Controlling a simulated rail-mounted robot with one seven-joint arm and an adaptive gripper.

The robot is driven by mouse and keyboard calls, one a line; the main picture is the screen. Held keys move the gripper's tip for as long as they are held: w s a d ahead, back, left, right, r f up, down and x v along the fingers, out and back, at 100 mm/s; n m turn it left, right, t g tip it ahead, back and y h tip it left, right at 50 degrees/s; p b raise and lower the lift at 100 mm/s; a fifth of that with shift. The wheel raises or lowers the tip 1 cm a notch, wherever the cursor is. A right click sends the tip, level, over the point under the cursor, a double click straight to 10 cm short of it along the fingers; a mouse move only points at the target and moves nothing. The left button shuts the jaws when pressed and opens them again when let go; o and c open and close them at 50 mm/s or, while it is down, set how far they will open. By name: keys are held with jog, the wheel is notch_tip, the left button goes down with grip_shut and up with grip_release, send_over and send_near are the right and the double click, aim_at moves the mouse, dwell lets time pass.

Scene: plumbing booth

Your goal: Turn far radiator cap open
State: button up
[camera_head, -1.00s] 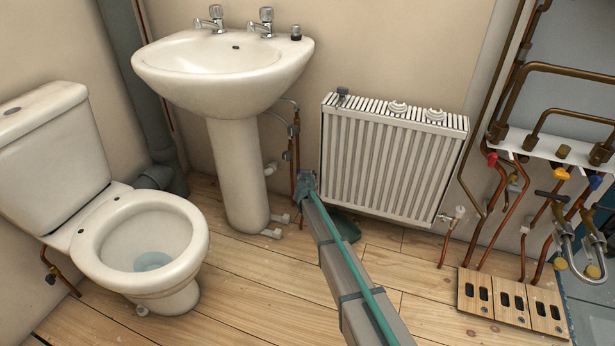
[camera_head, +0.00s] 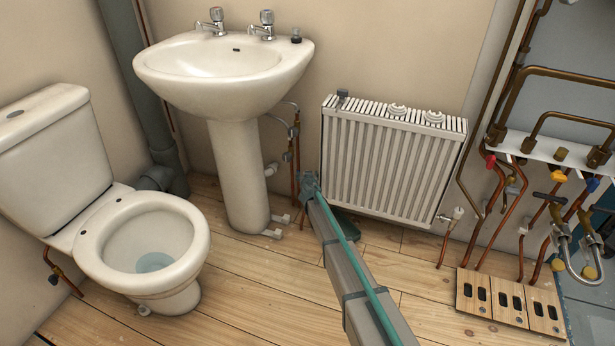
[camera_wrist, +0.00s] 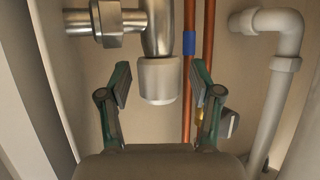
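The far radiator cap (camera_wrist: 158,80) is a pale, ribbed cylinder on a silver valve body (camera_wrist: 157,28) in the wrist view. My gripper (camera_wrist: 160,84) is open, with one teal finger on each side of the cap and a visible gap to both. In the head view, my gripper (camera_head: 308,184) is low beside the left end of the white radiator (camera_head: 390,160). The far cap is hidden there behind my gripper and arm. Another pale cap (camera_head: 459,212) shows at the radiator's lower right.
Copper pipes (camera_wrist: 189,75) run close to the right finger in the wrist view, and a white waste pipe (camera_wrist: 272,90) stands further right. The sink pedestal (camera_head: 238,175) is left of my gripper. The toilet (camera_head: 150,245) stands further left.

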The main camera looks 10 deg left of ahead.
notch_tip(320, 180, up, 10)
dwell(0.8)
